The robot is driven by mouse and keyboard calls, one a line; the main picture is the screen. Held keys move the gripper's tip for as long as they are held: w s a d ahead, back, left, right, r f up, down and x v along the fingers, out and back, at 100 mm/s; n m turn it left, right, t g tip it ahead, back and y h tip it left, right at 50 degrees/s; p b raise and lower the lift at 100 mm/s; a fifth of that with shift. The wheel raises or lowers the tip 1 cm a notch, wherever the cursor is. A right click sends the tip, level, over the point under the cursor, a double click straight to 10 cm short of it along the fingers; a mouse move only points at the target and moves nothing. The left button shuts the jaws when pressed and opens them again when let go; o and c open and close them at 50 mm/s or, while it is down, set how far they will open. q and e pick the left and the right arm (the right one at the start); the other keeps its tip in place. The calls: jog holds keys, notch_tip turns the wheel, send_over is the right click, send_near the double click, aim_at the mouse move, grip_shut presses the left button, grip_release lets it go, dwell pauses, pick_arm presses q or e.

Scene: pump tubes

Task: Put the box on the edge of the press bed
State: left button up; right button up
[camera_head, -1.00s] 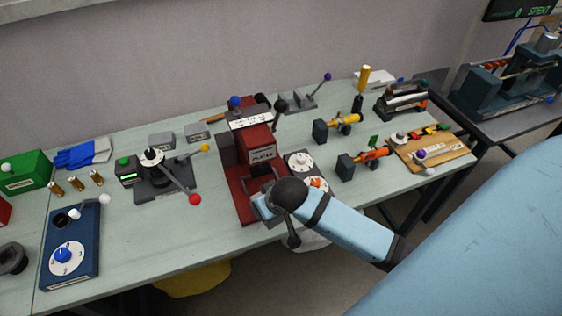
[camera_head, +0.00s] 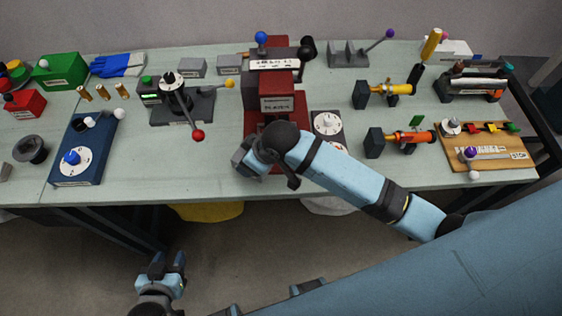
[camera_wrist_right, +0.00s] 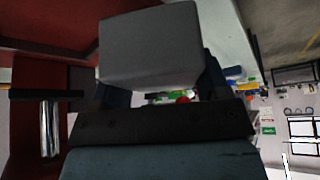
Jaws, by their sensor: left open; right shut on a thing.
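The red press (camera_head: 277,103) stands at the back middle of the table, and the front of its bed is mostly hidden by my right arm. My right gripper (camera_head: 247,160) is low at the front of the press. In the right wrist view a plain grey box (camera_wrist_right: 150,48) sits between the fingers of my right gripper (camera_wrist_right: 155,90), which is shut on it. Red press surfaces show to the left of the box there. I cannot tell whether the box touches the bed. My left gripper (camera_head: 167,264) is open and empty, below the table's front edge.
Two grey boxes (camera_head: 192,67) (camera_head: 229,64) stand left of the press. A lever device (camera_head: 182,103) with a red knob is nearby on the left. A dial panel (camera_head: 327,125) is close on the right. The front left-centre of the table is clear.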

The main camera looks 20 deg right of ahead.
jog(key=a+f+n+g, duration=0.1)
jog(key=a+n, duration=0.1)
jog(key=a, duration=0.1)
jog(key=a+f+n+y+b, duration=0.1)
jog(key=a+n, duration=0.1)
jog(key=a, duration=0.1)
jog(key=a+f+n+g+b, duration=0.1)
jog(key=a+n, duration=0.1)
jog(key=a, duration=0.2)
jog(key=shift+s+g+y, duration=0.2)
jog(key=shift+g+y, duration=0.1)
jog(key=shift+y, duration=0.1)
jog(key=shift+d, duration=0.1)
jog(key=d, duration=0.4)
jog(key=w+d+p, duration=0.1)
jog(key=d, duration=0.3)
jog(key=d+p, duration=0.1)
jog(key=d, duration=0.3)
jog(key=shift+w+d, duration=0.25)
jog(key=shift+w, duration=0.1)
jog(key=shift+d, duration=0.4)
jog(key=d, duration=0.4)
jog(key=shift+w+p, duration=0.3)
jog(key=shift+p, duration=0.05)
jog(key=shift+f+p, duration=0.1)
jog(key=shift+p, duration=0.2)
jog(key=shift+f, duration=0.15)
pick_arm(q)
jog(key=shift+w+r, duration=0.1)
jog(key=shift+r, duration=0.05)
